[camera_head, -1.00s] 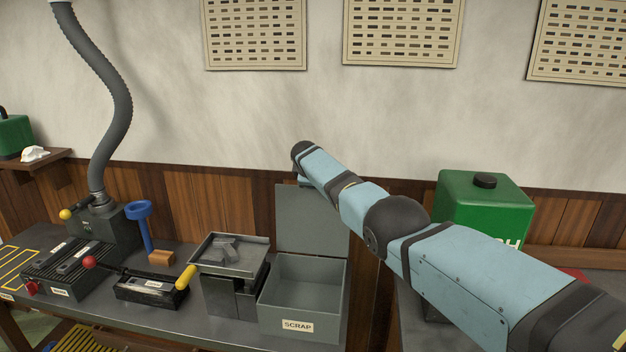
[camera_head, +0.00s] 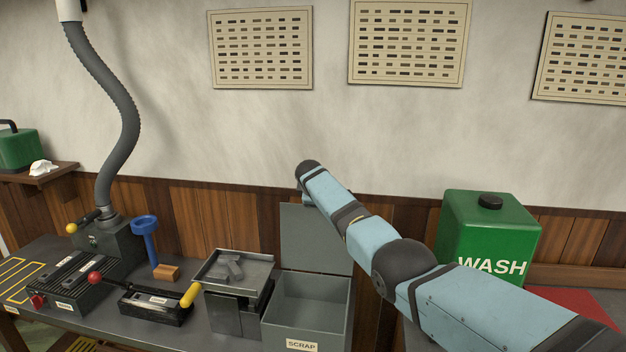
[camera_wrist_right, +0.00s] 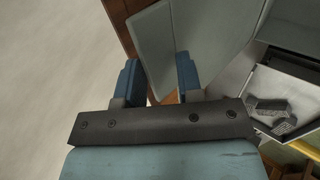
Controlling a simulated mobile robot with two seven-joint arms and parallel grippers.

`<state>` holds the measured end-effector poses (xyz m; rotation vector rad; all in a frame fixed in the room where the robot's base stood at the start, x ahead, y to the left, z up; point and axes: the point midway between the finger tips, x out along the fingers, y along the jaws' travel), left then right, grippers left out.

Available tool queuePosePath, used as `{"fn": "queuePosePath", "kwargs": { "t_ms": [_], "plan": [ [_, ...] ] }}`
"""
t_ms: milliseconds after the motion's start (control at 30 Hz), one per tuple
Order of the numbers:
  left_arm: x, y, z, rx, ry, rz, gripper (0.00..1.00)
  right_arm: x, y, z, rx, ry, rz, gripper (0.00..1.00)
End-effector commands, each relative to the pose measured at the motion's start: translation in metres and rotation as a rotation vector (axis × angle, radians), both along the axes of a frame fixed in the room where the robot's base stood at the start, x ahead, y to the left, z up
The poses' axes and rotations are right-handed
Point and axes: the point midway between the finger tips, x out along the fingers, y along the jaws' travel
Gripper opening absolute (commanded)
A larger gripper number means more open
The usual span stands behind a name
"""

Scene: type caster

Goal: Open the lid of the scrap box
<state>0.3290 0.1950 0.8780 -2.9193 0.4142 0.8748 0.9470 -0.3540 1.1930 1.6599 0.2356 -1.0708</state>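The grey scrap box (camera_head: 283,334) stands on the bench with its SCRAP label at the front, and its inside is visible and looks empty. Its lid (camera_head: 316,240) stands raised, roughly upright, at the back of the box. My right arm reaches in from the right and ends above the lid's top left corner, where the gripper is mostly hidden. In the right wrist view my right gripper (camera_wrist_right: 157,80) has its two blue fingers apart, with the lid (camera_wrist_right: 153,42) showing between and beyond them. I cannot tell whether they touch it. My left gripper is out of view.
A tray stand (camera_head: 236,269) holding metal pieces stands left of the box. A green WASH canister (camera_head: 487,233) stands behind my right arm.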

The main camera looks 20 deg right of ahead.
Motion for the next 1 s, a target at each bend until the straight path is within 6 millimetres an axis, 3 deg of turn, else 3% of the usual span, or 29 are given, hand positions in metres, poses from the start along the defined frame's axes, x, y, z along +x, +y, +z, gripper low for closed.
{"fn": "queuePosePath", "kwargs": {
  "t_ms": [67, 267, 600, 1000],
  "plan": [
    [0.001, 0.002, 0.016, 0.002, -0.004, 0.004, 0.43, -0.007, 0.003, 0.012, 0.001, -0.002, 0.001, 0.34],
    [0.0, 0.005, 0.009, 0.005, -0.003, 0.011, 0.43, -0.023, 0.013, 0.029, 0.0, -0.005, 0.001, 0.34],
    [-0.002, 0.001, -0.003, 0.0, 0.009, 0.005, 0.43, -0.059, 0.035, 0.074, 0.0, -0.003, 0.001, 0.34],
    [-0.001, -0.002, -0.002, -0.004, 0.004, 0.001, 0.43, -0.07, 0.042, 0.089, 0.0, 0.0, 0.0, 0.34]
  ]
}}
